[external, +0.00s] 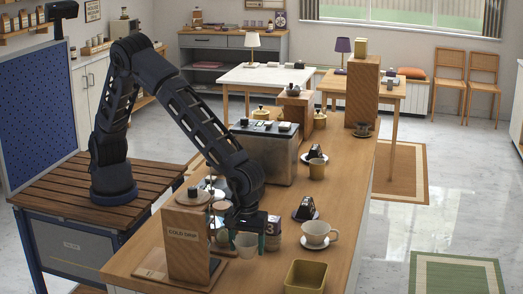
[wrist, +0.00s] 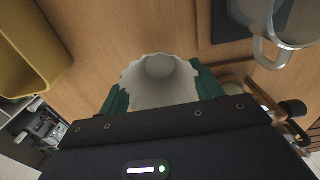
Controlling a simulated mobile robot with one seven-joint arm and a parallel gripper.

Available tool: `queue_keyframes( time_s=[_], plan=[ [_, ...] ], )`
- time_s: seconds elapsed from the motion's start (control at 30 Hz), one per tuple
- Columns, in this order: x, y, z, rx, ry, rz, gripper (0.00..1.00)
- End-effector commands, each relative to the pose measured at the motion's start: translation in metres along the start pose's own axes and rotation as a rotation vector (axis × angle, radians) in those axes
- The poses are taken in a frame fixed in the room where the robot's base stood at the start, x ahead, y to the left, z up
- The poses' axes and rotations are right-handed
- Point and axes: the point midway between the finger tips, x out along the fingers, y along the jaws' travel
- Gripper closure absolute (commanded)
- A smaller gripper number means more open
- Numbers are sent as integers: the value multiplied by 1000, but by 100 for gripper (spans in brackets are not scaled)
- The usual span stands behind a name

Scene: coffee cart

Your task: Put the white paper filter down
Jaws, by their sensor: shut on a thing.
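The white paper filter (wrist: 160,72) is a fluted cup shape with a wavy rim, seen mouth-up in the wrist view. My gripper (wrist: 160,92) is shut on it, with green fingers on both sides. In the external view the filter (external: 246,246) shows pale between the fingers of my gripper (external: 247,238), at the front of the wooden counter (external: 350,185). The wrist view shows bare wood around the filter. I cannot tell whether its base touches the counter.
A yellow bin (external: 304,277) stands to the right, and a cup (external: 317,231) on a saucer is behind it. The wooden COLD DRIP stand (external: 188,245) is close on the left. A grey handled vessel (wrist: 272,20) is at the wrist view's top right.

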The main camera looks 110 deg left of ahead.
Motion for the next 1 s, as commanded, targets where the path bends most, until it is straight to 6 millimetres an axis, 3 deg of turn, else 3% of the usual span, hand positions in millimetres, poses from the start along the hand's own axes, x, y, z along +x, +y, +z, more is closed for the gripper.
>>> queue_keyframes(
  time_s=[0.27, 0.67, 0.7, 0.77, 0.8, 1.0],
  plan=[
    [36, -1, -1, -1, 2, -3, 56],
    [41, 0, 0, -1, 1, -2, 56],
    [40, 0, 0, -1, 1, -1, 29],
    [40, 0, 0, -1, 1, -1, 17],
    [40, 0, 0, -1, 1, -1, 13],
    [40, 0, 0, 0, 1, -1, 13]
  ],
)
